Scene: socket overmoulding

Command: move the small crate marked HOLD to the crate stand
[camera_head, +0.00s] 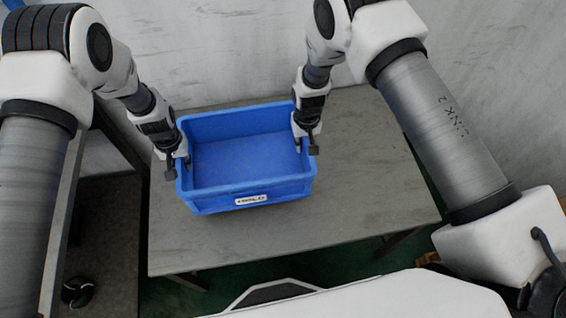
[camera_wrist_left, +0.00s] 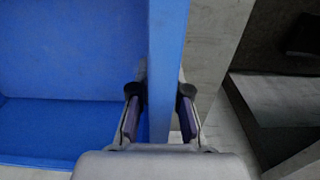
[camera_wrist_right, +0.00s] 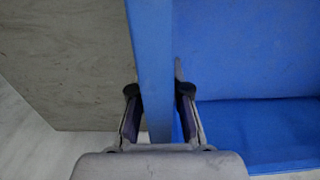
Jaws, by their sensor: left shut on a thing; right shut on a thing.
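The small blue crate (camera_head: 247,190) is upright and empty over a grey table, with a white HOLD label on its near wall. I cannot tell if it rests on the table or is slightly raised. My left gripper (camera_head: 180,165) is shut on the crate's left wall, one finger inside and one outside; the left wrist view shows this wall (camera_wrist_left: 165,60) between the fingers. My right gripper (camera_head: 306,146) is shut on the right wall in the same way, and that wall (camera_wrist_right: 152,60) shows between the fingers in the right wrist view. No crate stand is clearly identifiable.
The grey table (camera_head: 375,190) has bare room to the right of the crate and in front of it. A pale wall (camera_head: 220,50) stands close behind. A lower dark surface (camera_head: 105,240) with a small dark object (camera_head: 77,291) lies to the left.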

